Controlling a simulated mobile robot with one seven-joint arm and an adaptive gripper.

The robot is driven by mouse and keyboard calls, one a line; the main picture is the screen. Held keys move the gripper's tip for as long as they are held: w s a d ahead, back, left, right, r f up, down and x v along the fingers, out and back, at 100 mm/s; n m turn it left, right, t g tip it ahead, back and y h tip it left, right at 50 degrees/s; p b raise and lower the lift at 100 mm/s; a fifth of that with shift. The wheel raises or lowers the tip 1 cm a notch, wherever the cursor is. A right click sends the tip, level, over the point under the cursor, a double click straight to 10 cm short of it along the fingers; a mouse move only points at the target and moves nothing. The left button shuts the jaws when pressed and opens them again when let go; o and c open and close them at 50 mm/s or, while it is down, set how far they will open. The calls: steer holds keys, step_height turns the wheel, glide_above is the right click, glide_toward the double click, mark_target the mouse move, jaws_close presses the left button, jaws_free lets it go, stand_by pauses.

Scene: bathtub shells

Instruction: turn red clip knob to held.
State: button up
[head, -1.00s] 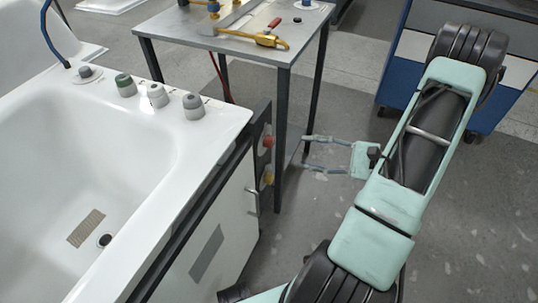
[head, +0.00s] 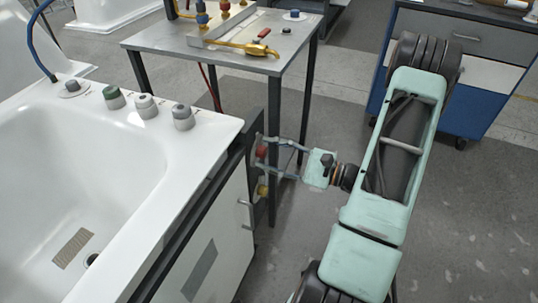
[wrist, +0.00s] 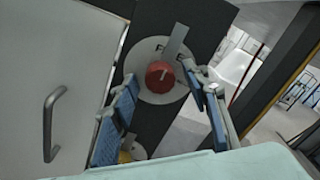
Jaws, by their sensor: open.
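The red clip knob (wrist: 161,77) sits on a round pale plate (wrist: 150,96) on a dark upright panel at the end of the bathtub. A short white mark shows on its face. In the head view the red knob (head: 262,152) is on the tub's side, partly behind the fingers. My gripper (head: 272,157) is open, its fingers level with the knob. In the wrist view my gripper (wrist: 165,115) has one blue-padded finger to each side of the knob, with gaps showing. I cannot tell whether a finger touches it.
A yellow knob (head: 262,190) lies below the red one, mostly hidden in the wrist view. A metal handle (wrist: 52,122) stands out from the white side panel. A work table (head: 275,66) with its leg is close behind my gripper.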

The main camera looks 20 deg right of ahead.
steer(key=shift+a, duration=0.1)
steer(key=c, duration=1.2)
steer(key=shift+o, duration=0.2)
steer(key=shift+m+p, duration=0.3)
steer(key=shift+p, duration=0.05)
steer(key=m+p, duration=0.2)
steer(key=m, duration=0.1)
steer(key=shift+r+m+p, duration=0.15)
steer(key=shift+m+p, duration=0.15)
steer(key=shift+p, duration=0.05)
steer(key=m+p, duration=0.3)
steer(key=m, duration=0.1)
steer(key=shift+m, duration=0.3)
steer(key=m+p, duration=0.3)
steer(key=m, duration=0.2)
steer(key=shift+f+m+p, duration=0.15)
steer(key=shift+m+p, duration=0.2)
steer(key=shift+m, duration=0.65)
steer(key=shift+f+m+p, duration=0.1)
steer(key=shift+m+p, duration=0.2)
steer(key=shift+m, duration=0.7)
